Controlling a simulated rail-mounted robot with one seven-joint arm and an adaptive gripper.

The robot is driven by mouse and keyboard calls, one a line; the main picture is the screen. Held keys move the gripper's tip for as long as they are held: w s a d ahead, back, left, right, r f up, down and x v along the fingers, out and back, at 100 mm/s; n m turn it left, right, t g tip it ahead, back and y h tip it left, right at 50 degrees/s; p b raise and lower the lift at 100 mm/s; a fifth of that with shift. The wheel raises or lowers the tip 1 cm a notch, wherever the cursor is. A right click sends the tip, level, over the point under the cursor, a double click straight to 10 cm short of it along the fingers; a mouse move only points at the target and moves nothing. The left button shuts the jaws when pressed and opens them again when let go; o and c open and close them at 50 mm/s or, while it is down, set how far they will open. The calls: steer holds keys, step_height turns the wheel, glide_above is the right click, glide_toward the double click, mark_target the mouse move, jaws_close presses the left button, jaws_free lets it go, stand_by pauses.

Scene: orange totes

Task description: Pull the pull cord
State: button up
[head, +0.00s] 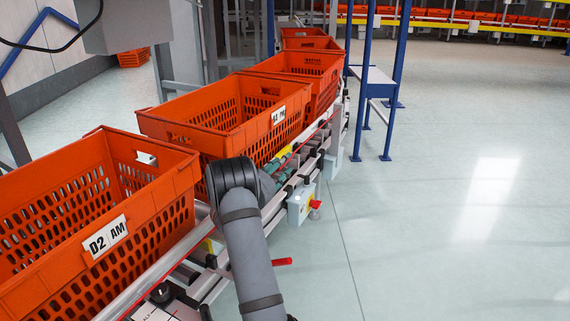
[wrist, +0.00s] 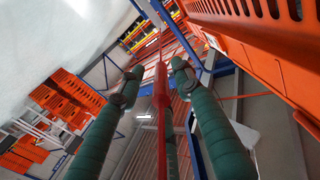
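The pull cord is a thin red line along the side of the conveyor, seen in the head view (head: 172,270). My gripper (wrist: 157,68) is open, with a gap on either side of the cord; I see no clear contact. In the head view my gripper (head: 281,162) is at the conveyor's side, beside the middle orange tote, and is partly hidden by my wrist.
Orange totes (head: 125,230) stand in a row on the conveyor, close to my arm. A grey box with a red button (head: 315,205) is mounted on the conveyor side. A blue-legged frame (head: 385,80) stands beyond. The floor at right is clear.

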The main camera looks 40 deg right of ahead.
steer(key=shift+x, duration=1.25)
steer(key=shift+c, duration=1.1)
jaws_close()
steer(key=shift+a, duration=0.1)
